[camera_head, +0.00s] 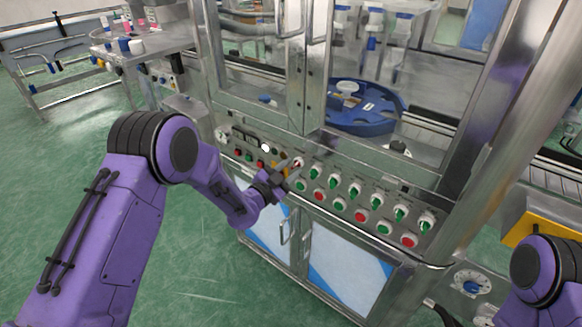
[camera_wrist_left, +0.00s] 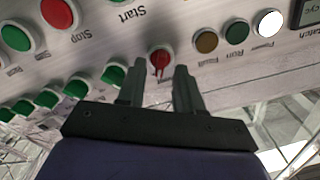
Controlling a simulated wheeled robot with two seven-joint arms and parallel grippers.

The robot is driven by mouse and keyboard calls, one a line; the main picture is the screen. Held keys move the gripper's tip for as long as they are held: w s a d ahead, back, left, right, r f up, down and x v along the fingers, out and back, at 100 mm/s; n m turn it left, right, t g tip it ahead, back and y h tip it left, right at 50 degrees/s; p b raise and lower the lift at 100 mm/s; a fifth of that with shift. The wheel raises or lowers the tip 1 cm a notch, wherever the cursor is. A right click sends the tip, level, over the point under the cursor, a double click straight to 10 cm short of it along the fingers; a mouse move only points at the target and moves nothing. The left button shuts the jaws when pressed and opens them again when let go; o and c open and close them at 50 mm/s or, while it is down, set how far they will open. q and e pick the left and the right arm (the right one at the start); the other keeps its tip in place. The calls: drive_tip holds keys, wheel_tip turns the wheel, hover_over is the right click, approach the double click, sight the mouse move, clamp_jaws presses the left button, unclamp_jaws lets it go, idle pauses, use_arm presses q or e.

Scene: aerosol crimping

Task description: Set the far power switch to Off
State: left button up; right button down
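A red rotary switch (camera_wrist_left: 160,62) sits on the grey control panel (camera_head: 330,186), and it also shows in the head view (camera_head: 298,163). Its handle points roughly down the wrist picture; its label is too small to read, so I cannot confirm that it is the far power switch. My left gripper (camera_head: 285,172) is at the panel, in front of this switch. In the left wrist view its two fingers (camera_wrist_left: 159,75) are apart, with the red switch between their tips. I cannot tell whether they touch it. My right gripper is outside both views; only part of my right arm shows.
A row of green rotary knobs (camera_head: 355,188) lies to the right, with red and green push buttons (camera_head: 361,216) below. A white lamp (camera_wrist_left: 270,22) is near the switch. Framed glass doors and a blue turntable (camera_head: 366,107) are above. A metal table (camera_head: 150,46) stands at back left.

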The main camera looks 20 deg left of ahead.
use_arm(q)
drive_tip(key=shift+w+d, duration=0.1)
drive_tip(key=shift+w, duration=0.2)
clamp_jaws()
drive_tip(key=shift+d, duration=0.1)
drive_tip(key=shift+n, duration=1.1)
drive_tip(key=n+b, duration=0.1)
drive_tip(key=n, duration=0.2)
drive_tip(key=shift+a, duration=0.2)
drive_tip(key=n, duration=0.6)
drive_tip(key=shift+a+f+n, duration=0.1)
drive_tip(key=shift+n, duration=0.2)
